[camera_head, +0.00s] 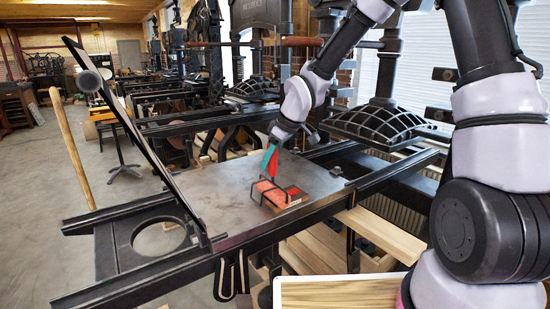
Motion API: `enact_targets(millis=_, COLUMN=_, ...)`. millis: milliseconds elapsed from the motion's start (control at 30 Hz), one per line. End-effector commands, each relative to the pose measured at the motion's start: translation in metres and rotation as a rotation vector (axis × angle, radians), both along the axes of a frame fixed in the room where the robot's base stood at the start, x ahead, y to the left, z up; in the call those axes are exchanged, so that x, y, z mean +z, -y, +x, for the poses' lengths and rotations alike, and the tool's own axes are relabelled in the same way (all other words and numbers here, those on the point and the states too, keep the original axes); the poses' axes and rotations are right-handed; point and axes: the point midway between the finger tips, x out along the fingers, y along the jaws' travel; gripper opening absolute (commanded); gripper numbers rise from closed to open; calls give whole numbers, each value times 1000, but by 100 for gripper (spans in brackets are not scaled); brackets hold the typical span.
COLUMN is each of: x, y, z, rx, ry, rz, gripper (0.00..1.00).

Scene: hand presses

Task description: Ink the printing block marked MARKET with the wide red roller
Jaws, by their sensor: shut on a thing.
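My gripper (270,157) points down over the press bed (215,185), with teal fingers. It is shut on the red upright handle of a roller (274,168), whose dark wire-like frame stands below. The frame sits over a small red-topped block (281,196) on the flat grey bed, near its front edge. The roller's cylinder is hard to make out against the red top, so I cannot tell whether it touches. No MARKET lettering is readable at this size.
A hinged dark frame (130,135) rises at the left of the bed. A ribbed black platen (385,125) stands to the right. A wooden-topped surface (340,292) is at the near front. Most of the bed left of the block is clear.

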Motion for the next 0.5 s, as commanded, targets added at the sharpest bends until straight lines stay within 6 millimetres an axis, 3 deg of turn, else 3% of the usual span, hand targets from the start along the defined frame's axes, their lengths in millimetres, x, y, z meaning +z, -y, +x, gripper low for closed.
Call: enact_targets(millis=500, x=7, y=-3, z=-1, rx=-2, ry=5, rz=2, gripper=0)
